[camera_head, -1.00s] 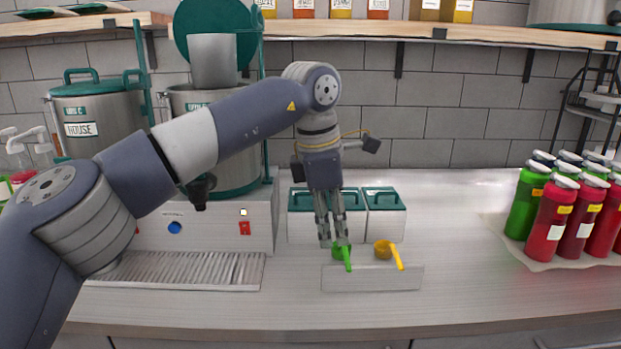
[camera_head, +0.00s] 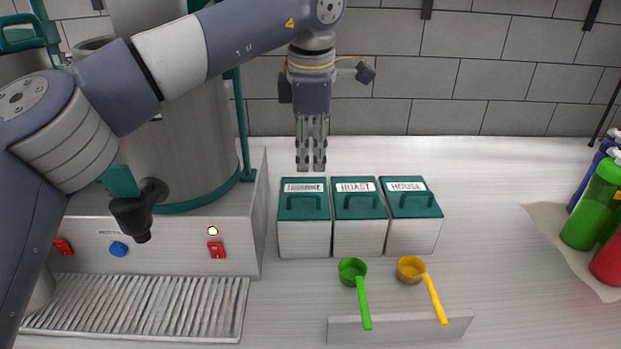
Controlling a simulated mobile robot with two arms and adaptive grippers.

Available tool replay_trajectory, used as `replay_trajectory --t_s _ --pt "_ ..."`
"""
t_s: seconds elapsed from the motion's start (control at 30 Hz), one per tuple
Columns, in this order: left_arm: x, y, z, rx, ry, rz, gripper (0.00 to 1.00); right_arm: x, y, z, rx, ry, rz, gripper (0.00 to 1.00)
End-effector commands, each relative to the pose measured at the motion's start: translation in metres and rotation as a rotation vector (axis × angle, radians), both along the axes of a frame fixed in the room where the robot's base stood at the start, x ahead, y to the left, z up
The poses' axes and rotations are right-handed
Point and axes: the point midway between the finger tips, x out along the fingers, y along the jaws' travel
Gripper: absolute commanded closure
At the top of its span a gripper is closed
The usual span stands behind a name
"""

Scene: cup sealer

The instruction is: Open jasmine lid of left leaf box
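Three white leaf boxes with green lids stand side by side on the counter. The left box (camera_head: 304,239) has a shut green lid (camera_head: 303,207) with a raised handle and a white label too blurred to read surely. The middle lid (camera_head: 358,210) reads ROAST and the right lid (camera_head: 412,208) reads HOUSE; both are shut. My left gripper (camera_head: 311,168) points down, just above the far edge of the left lid in the picture, with nothing visible in it. Its fingers show close together with a narrow gap; their true opening is unclear. My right gripper is out of view.
A green scoop (camera_head: 352,270) and a yellow scoop (camera_head: 411,268) lie in front of the boxes on a low metal holder (camera_head: 400,328). A metal dispenser (camera_head: 190,243) with a drip grate stands at left. Bottles (camera_head: 592,205) stand at far right. Counter right of the boxes is clear.

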Motion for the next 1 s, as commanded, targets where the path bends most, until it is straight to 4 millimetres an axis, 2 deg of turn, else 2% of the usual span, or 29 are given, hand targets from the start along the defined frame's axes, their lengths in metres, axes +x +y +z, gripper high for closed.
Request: replay_trajectory --t_s 0.1,0.2,0.43,0.6,0.87,0.9,1.0 --pt "0.004 0.0 -0.022 0.001 0.003 -0.001 0.7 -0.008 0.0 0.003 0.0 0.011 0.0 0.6" --pt "0.007 0.0 -0.041 0.0 0.004 0.0 0.7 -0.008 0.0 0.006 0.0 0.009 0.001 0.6" --pt "0.015 0.0 -0.076 -0.001 0.002 0.0 0.7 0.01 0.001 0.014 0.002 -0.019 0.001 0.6" --pt "0.017 0.0 -0.088 -0.001 0.0 0.0 0.7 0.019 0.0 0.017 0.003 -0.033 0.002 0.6" --pt "0.018 0.0 -0.09 -0.001 0.0 0.0 0.7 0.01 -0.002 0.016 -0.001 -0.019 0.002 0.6" --pt "0.018 0.0 -0.09 -0.001 0.0 0.0 0.72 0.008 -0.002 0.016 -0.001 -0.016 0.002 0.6" --pt "0.017 0.0 -0.09 -0.001 0.0 0.0 0.95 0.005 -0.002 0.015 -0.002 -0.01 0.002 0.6"
